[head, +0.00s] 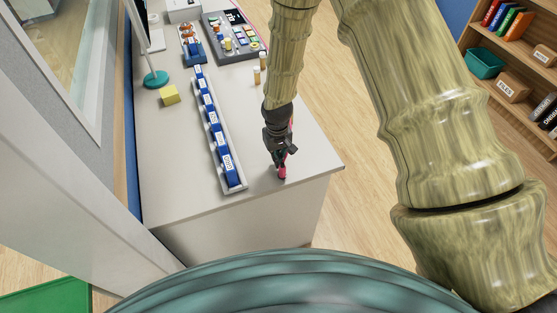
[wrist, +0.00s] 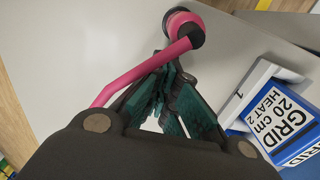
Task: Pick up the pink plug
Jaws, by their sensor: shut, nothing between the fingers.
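The pink plug (wrist: 185,24) shows in the wrist view as a dark round body with a pink ring, just beyond my fingertips. A pink bar (wrist: 143,72) runs from it back along the left side of my gripper (wrist: 164,72). In the head view the pink plug (head: 282,173) is a small pink patch at the lower end of my gripper (head: 280,160), near the table's front right corner. The fingers are closed together with nothing between them. Whether they touch the plug I cannot tell.
The white table (head: 255,195) has a long rack (head: 216,135) of blue labelled blocks left of my gripper. A yellow cube (head: 169,95), a teal-based stand (head: 156,79) and a grey tray (head: 237,55) stand farther back. A shelf (head: 512,75) is at the right.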

